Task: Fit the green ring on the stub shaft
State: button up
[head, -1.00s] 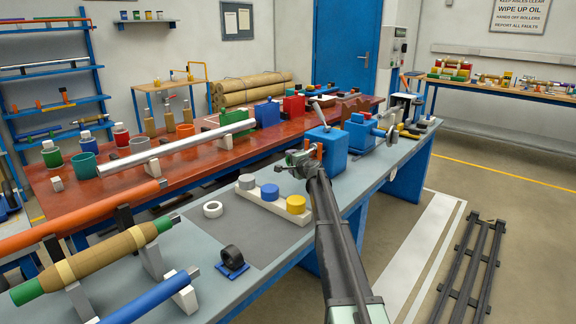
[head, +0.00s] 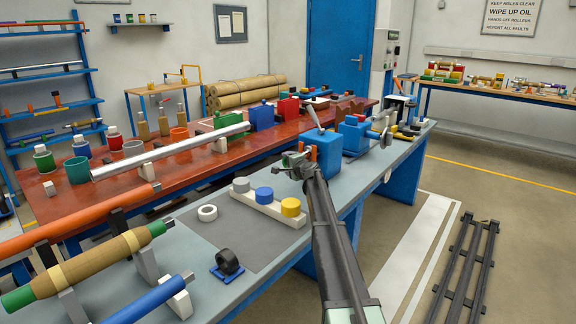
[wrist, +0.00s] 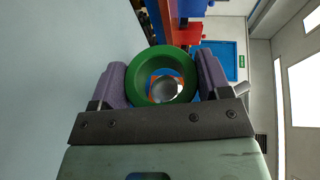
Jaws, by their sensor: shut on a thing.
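The green ring (wrist: 135,78) is between the two purple fingers of my gripper (wrist: 162,80) in the wrist view, its hole facing the camera. The fingers press on its left and right sides. Through the hole I see a round grey metal end (wrist: 165,91) with orange around it; it looks like the stub shaft, but I cannot tell how far off it is or whether the ring touches it.
A white holder with grey, blue and yellow caps (head: 265,207) stands on the grey bench, near a white ring (head: 207,212) and a black ring on a blue base (head: 228,262). Rollers (head: 95,265) lie on supports at the left. The red table (head: 60,205) is behind.

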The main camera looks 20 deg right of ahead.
jog(key=shift+w+d, duration=0.25)
jog(key=shift+d, duration=0.25)
jog(key=shift+w+d, duration=0.25)
jog(key=shift+d, duration=0.2)
jog(key=shift+w+d, duration=0.15)
jog(key=shift+d, duration=0.15)
dwell(0.3)
jog(key=shift+w+d, duration=0.3)
jog(key=shift+d, duration=0.25)
jog(key=shift+w+d, duration=0.25)
jog(key=shift+d, duration=0.3)
dwell(0.5)
jog(key=shift+s+a, duration=0.25)
jog(key=shift+a, duration=0.25)
jog(key=shift+s+a, duration=0.1)
jog(key=shift+a, duration=0.05)
dwell(0.4)
jog(key=shift+s+a, duration=0.2)
jog(key=shift+a, duration=0.2)
jog(key=shift+w+d, duration=0.1)
jog(key=shift+d, duration=0.05)
dwell(0.4)
jog(key=shift+w+d, duration=0.3)
jog(key=shift+d, duration=0.3)
jog(key=shift+w+d, duration=0.3)
jog(key=shift+d, duration=0.3)
